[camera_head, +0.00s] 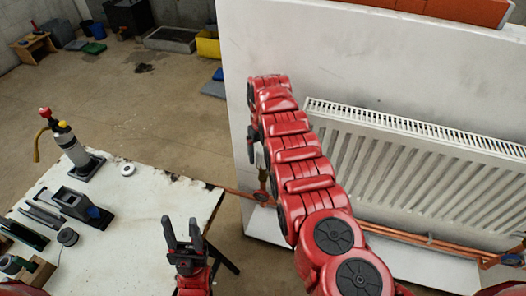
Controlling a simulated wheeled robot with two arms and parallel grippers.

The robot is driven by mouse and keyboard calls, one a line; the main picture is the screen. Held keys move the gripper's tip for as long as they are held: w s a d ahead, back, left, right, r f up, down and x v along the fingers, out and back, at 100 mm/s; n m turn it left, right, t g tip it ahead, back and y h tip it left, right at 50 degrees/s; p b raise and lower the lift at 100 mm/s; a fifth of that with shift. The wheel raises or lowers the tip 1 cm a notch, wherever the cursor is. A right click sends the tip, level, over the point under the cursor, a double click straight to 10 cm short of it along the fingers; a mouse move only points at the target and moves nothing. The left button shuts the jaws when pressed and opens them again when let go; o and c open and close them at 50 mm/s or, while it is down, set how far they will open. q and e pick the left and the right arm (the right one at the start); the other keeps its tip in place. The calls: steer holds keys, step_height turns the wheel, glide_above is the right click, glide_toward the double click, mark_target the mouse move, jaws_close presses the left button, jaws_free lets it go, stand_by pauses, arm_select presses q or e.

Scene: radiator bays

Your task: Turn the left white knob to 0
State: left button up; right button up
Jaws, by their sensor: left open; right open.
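A white radiator (420,170) is mounted on the white wall panel at right. At its lower left, a small whitish piece, apparently the left white knob (260,158), sits above a brass valve (262,178). My red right arm covers much of this area, and the number on the knob cannot be read. My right gripper (252,136) is mostly hidden by its own arm; its dark fingers show just above the knob. Whether they touch it cannot be told. My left gripper (182,230) is open and empty, pointing up near the table's right corner.
A white worktable (130,215) at left holds a torch canister (70,145), a dark tool (82,208), a white ring (127,170) and several other items. Copper pipes (420,240) run below the radiator. Open floor lies between the table and the wall panel.

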steer(key=shift+f, duration=0.2)
jaws_close()
stand_by(0.3)
